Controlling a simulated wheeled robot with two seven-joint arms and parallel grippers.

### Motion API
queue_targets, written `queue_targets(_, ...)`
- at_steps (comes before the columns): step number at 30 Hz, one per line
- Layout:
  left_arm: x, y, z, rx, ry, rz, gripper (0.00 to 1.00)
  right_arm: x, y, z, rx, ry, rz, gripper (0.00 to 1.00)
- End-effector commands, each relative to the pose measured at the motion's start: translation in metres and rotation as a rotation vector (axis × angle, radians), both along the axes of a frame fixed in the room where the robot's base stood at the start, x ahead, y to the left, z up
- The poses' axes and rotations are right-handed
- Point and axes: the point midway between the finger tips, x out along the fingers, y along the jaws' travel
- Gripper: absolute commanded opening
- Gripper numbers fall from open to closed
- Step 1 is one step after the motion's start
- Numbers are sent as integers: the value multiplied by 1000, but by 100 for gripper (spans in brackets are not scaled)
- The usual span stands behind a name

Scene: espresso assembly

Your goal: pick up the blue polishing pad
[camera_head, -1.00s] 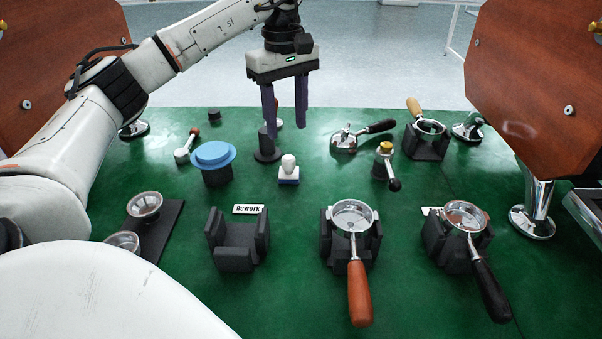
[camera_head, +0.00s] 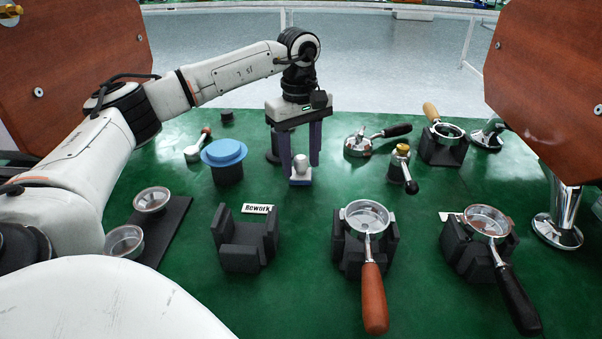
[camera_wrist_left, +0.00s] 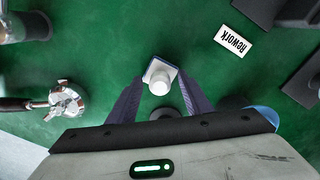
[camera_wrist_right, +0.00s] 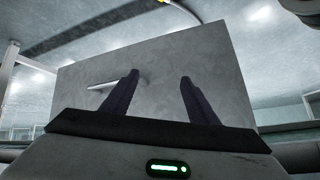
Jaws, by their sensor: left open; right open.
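The blue polishing pad (camera_head: 301,181) is a small block with a blue base and a round white knob on top. It stands upright on the green table, and its knob also shows in the left wrist view (camera_wrist_left: 159,83). My left gripper (camera_head: 300,163) is open and points down, with its two dark fingers on either side of the knob in the picture. In the left wrist view the knob lies between the fingertips; I cannot tell whether they touch it. My right gripper (camera_wrist_right: 160,77) is open and empty, away from the table, and not in the head view.
A black cylinder with a blue round top (camera_head: 224,153) stands left of the pad. A dark tamper-like piece (camera_head: 272,150) is close behind it. A black holder (camera_head: 246,240) and two portafilters (camera_head: 366,214) (camera_head: 488,222) are in front. The table just before the pad is clear.

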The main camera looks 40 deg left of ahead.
Motion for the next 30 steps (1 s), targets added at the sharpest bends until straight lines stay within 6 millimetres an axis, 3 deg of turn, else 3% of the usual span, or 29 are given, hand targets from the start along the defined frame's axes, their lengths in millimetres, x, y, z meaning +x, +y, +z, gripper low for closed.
queue_targets(3, 0, 0, 0, 0, 0, 0, 42, 0, 0, 0, 0, 0, 0, 54)
queue_targets(9, 0, 0, 0, 0, 1, 0, 8, 0, 0, 0, 0, -1, 0, 54)
queue_targets(11, 0, 0, 0, 0, 1, 0, 1, 0, 0, 0, 0, -1, 0, 54)
queue_targets(20, 0, 0, 8, 0, 0, 0, 1, 1, -1, 4, 0, -5, -2, 54)
queue_targets(30, 1, -1, 74, 0, -2, 0, 1, -8, -13, 17, 6, -54, -61, 54)
